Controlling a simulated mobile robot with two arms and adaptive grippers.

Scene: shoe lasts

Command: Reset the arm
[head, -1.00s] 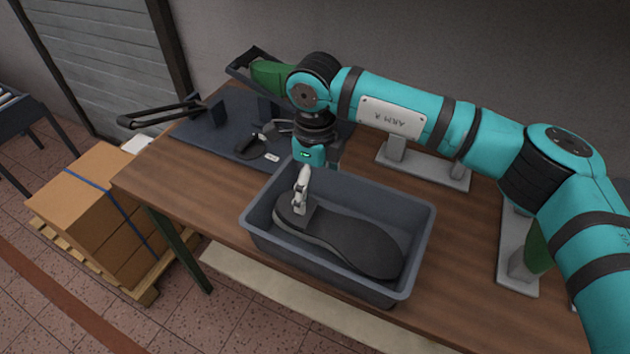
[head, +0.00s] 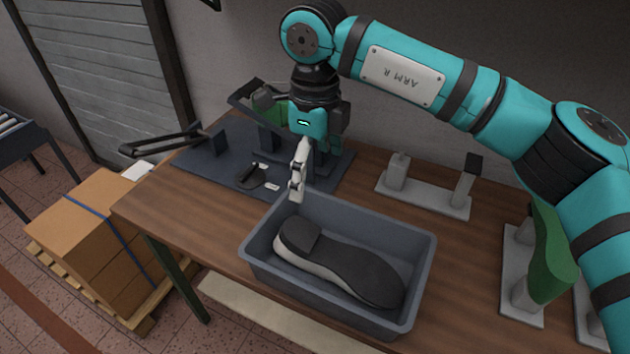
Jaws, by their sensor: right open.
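My right arm (head: 405,75) reaches in from the right over the table. Its right gripper (head: 298,190) points down and is open, above the back left edge of the grey bin. One pale finger shows clearly; the other is mostly hidden behind the gripper body. Nothing shows between the fingers. A dark shoe sole (head: 345,265) lies in the grey bin (head: 425,265), below and apart from the gripper. My left gripper is not in view.
A dark fixture plate (head: 205,155) with clamp arms and a green last (head: 275,112) stands at the back left. A grey stand (head: 425,192) is behind the bin. Another green last (head: 550,260) stands at right. Boxes (head: 95,225) sit on a pallet left of the table (head: 185,215).

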